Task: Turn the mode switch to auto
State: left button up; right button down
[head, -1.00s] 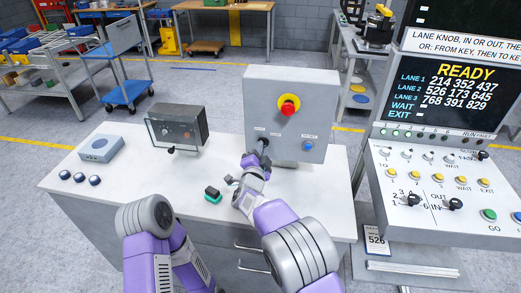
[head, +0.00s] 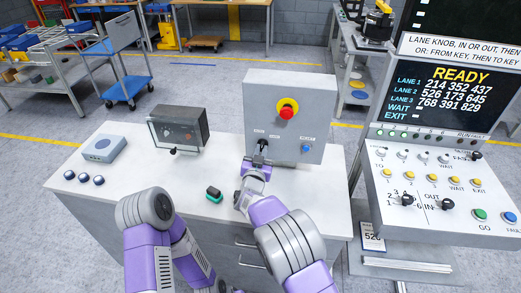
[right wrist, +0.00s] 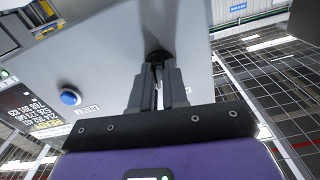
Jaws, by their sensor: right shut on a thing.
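The mode switch is a small black knob (right wrist: 157,57) on the lower front of the grey control box (head: 262,100). In the right wrist view the two grey fingers of my right gripper (right wrist: 158,72) are closed around the knob, whose dark top shows just past the tips. The small labels near the switch are too small to read, so its position cannot be told. My left gripper is not in view; only my left arm shows.
A red emergency button on a yellow ring (head: 286,111) is above the switch, and a blue button (head: 306,149) is to its right. A green-and-black block (head: 214,194) lies left of my right arm. A windowed dark box (head: 178,130) stands further left. A READY console (head: 440,180) is at right.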

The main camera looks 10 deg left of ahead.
jog(key=shift+n, duration=0.9)
jog(key=c, duration=1.1)
grip_release()
jog(key=shift+c, duration=0.2)
jog(key=s, duration=0.7)
jog(key=shift+s+a, duration=0.15)
jog(key=shift+s, duration=0.15)
jog(key=shift+f, duration=0.15)
